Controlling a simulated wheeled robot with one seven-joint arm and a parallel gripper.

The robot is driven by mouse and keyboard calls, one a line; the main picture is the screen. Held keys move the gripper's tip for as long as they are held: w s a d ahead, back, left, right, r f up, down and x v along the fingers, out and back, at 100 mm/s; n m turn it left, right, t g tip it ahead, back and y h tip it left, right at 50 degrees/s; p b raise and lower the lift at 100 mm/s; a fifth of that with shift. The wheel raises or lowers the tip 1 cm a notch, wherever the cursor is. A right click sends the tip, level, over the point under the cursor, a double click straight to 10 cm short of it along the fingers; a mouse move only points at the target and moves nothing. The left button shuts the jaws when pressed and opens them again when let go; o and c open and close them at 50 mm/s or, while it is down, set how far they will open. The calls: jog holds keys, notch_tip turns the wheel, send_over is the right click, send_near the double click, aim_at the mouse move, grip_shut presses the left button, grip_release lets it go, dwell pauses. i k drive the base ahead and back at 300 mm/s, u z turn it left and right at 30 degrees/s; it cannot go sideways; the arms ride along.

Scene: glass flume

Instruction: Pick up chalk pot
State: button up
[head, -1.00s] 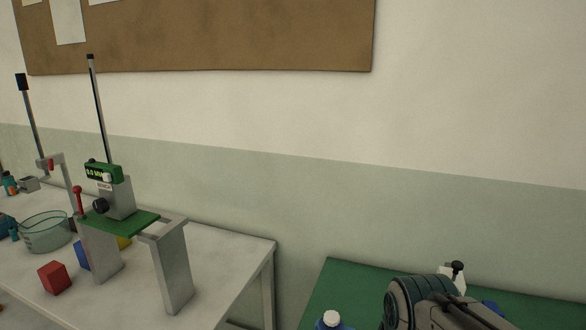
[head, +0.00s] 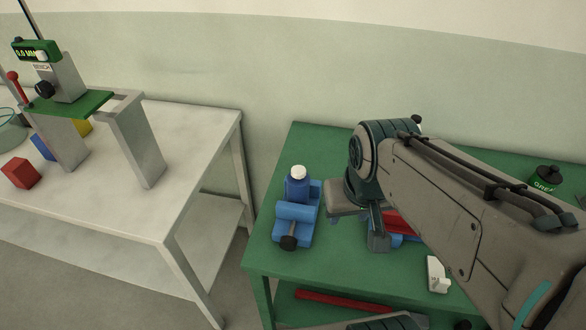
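A blue pot with a white lid (head: 297,187) stands upright on the green table in the head view, right behind or in a blue clamp-like block; I cannot tell which. No label on it is readable, so I cannot confirm that it is the chalk pot. My arm reaches in from the right and bends down over the table, to the right of this pot. My gripper (head: 377,235) seems to be the dark part low beside a red and blue object, mostly hidden by my arm. Its fingers cannot be made out.
The green table (head: 268,258) also holds a blue block with a black knob (head: 293,225), a red and blue object (head: 400,224), a small white piece (head: 437,275) and a dark pot with lettering (head: 546,180). A grey table (head: 190,135) with a metal stand is at left, across a gap.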

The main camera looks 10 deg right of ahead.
aim_at(298, 190)
jog(key=z, duration=1.25)
jog(key=k, duration=1.5)
jog(key=u, duration=1.15)
jog(key=i, duration=1)
jog(key=z, duration=0.05)
